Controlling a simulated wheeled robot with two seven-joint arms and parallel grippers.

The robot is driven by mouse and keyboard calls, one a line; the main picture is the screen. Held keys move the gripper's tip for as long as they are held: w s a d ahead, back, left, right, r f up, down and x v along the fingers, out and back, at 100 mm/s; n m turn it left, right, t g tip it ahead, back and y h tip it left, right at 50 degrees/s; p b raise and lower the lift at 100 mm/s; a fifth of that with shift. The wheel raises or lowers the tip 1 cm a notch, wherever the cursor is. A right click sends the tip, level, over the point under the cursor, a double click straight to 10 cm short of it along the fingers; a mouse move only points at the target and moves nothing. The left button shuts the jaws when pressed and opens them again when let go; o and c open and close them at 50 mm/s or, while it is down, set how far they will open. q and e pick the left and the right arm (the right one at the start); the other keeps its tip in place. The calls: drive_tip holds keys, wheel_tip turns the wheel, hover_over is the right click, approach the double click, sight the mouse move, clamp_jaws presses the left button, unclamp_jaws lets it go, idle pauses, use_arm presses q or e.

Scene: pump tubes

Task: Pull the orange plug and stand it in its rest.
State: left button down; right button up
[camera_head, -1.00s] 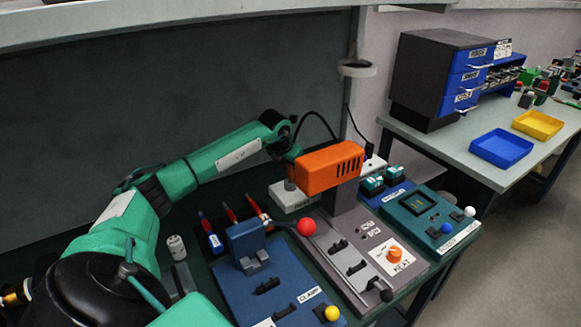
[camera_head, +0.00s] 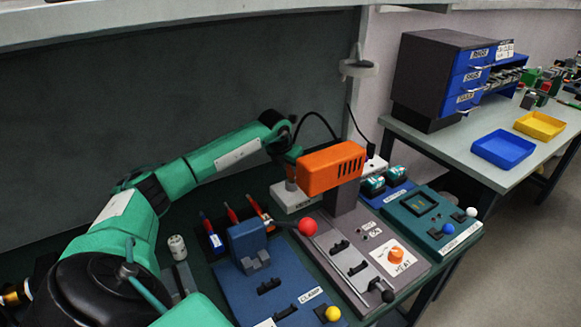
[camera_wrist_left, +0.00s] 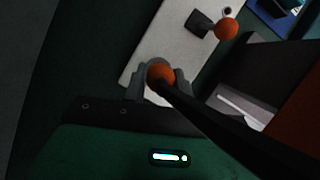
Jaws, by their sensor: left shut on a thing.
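The orange plug (camera_wrist_left: 161,73) shows in the left wrist view as a rounded orange end with a thick black cable running to the lower right. My left gripper (camera_wrist_left: 160,86) is shut on it, its grey fingers on either side, over a pale strip (camera_wrist_left: 154,42). I cannot tell whether the plug's lower end touches the strip. In the head view my left gripper (camera_head: 290,183) is over the near end of the pale strip (camera_head: 294,202), and an orange machine head hides part of this. A second orange rounded part (camera_wrist_left: 227,28) sits by a black block on the strip. My right gripper is not in view.
The orange machine head (camera_head: 331,169) stands close to my left gripper on its right. A blue clamp board (camera_head: 290,284) and a grey heat board (camera_head: 374,236) with levers lie in front. A black cable (camera_head: 318,116) arcs behind the machine.

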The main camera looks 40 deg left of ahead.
use_arm(q)
drive_tip(key=shift+f, duration=0.15)
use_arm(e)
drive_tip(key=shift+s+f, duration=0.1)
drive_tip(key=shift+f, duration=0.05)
